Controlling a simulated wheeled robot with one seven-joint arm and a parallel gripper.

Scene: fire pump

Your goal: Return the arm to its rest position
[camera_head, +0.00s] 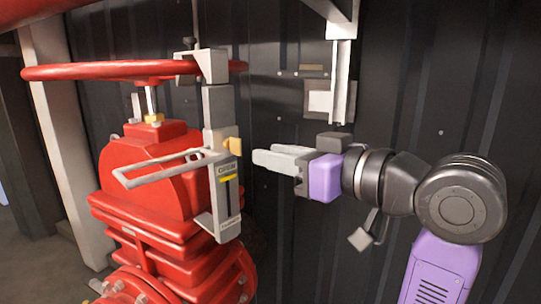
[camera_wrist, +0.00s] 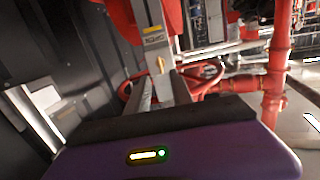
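My gripper (camera_head: 264,154) is right of the red valve, pointing left, with its pale fingers short of the grey device (camera_head: 228,205). In the wrist view my gripper (camera_wrist: 163,80) shows two fingers with a gap between them and nothing held. The device hangs from the handwheel by a clamp and carries a yellow knob (camera_head: 233,145), close to the fingertips but apart from them. The knob also shows in the wrist view (camera_wrist: 160,64). My arm is bent, reaching in from the lower right.
The red handwheel (camera_head: 100,70) tops the red valve body (camera_head: 150,185). A wire-like grey bracket (camera_head: 150,178) sticks out left from the device. A dark corrugated wall (camera_head: 420,90) stands behind my arm. A grey vertical post (camera_head: 342,85) hangs above my gripper. Red pipes (camera_wrist: 272,85) show in the wrist view.

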